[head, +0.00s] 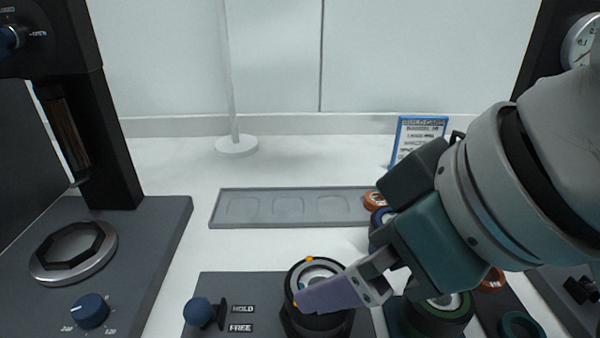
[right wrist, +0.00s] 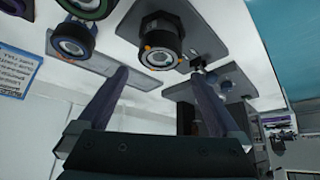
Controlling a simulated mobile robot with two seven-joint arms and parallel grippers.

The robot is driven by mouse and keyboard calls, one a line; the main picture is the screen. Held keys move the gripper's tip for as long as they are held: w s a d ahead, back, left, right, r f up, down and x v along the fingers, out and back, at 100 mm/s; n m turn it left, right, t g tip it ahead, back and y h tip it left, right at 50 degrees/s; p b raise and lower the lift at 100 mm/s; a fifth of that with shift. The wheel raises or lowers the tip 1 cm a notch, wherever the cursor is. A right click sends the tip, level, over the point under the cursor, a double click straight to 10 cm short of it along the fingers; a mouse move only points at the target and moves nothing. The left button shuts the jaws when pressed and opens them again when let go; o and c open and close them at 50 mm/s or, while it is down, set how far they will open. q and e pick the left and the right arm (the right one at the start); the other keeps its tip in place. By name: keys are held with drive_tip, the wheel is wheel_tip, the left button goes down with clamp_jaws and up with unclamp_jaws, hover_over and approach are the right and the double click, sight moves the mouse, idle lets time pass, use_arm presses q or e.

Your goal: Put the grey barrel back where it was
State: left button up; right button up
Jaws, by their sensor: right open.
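A barrel with a grey top ring (head: 322,267) and orange dots sits in a black holder on a grey base plate (head: 255,287) at the bottom centre of the head view. It also shows in the right wrist view as a round lens with orange marks (right wrist: 159,52). My right gripper (head: 325,294) comes in from the right, and its purple finger covers part of the barrel's top in the head view. In the right wrist view the two fingers (right wrist: 160,76) stand wide apart with nothing between them, and the barrel appears beyond their tips. My left gripper is not in view.
A lever with a blue knob (head: 198,312) stands left of the holder by HOLD and FREE labels. An empty grey recessed tray (head: 225,214) lies behind. Several colour-ringed barrels, one with a green ring (head: 462,322), are at right, partly behind my arm. A dark machine (head: 165,220) stands left.

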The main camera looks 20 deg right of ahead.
drive_tip(key=s+a+r+y, duration=0.2)
drive_tip(key=s+a, duration=0.1)
drive_tip(key=a, duration=0.1)
drive_tip(key=s+d+f+m+g+h, duration=0.2)
drive_tip(key=s+d+f+g+h, duration=0.15)
drive_tip(key=s+d+f, duration=0.65)
wheel_tip(320, 180, up, 49)
drive_tip(key=p, duration=4.8)
drive_tip(key=shift+w+d+r+t+h, duration=0.15)
drive_tip(key=shift+w+d+t+h, duration=0.1)
drive_tip(key=shift+w+t+h, duration=0.15)
drive_tip(key=shift+s, duration=0.1)
